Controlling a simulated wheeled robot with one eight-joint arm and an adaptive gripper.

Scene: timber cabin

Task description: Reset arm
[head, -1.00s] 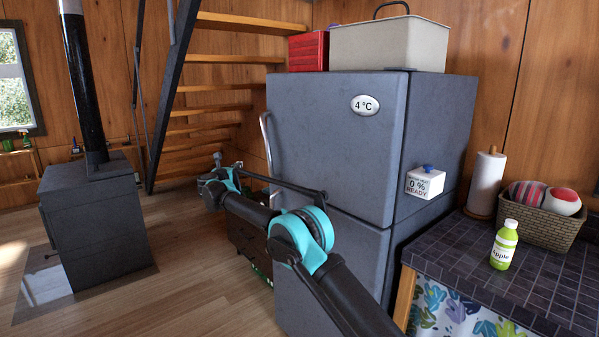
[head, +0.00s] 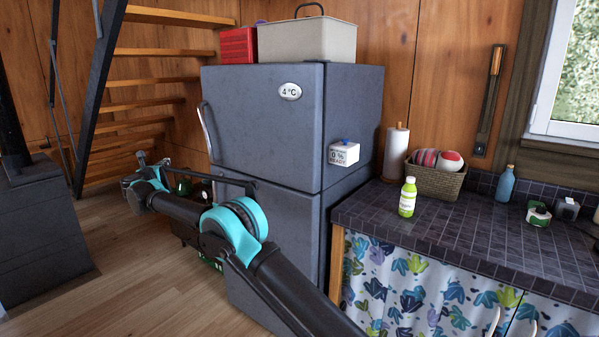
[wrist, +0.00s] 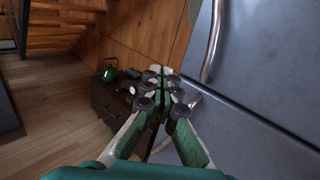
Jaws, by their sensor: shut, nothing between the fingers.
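My gripper (wrist: 162,80) is shut and empty in the wrist view, its fingertips together. In the head view my arm reaches from the lower right toward the left, in front of the grey fridge (head: 262,125). The gripper end (head: 143,160) is small there, left of the fridge, and its fingers are hard to make out. In the wrist view the fridge door (wrist: 262,70) and its metal handle (wrist: 212,40) are close on the right of my gripper. I cannot tell whether anything touches.
A dark low cabinet (wrist: 112,105) with a green kettle (wrist: 109,72) stands beyond my gripper. A tiled counter (head: 440,228) on the right holds a green bottle (head: 407,198) and a basket (head: 435,182). A black stove (head: 40,230) stands at left. Wooden floor (head: 130,285) lies open between.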

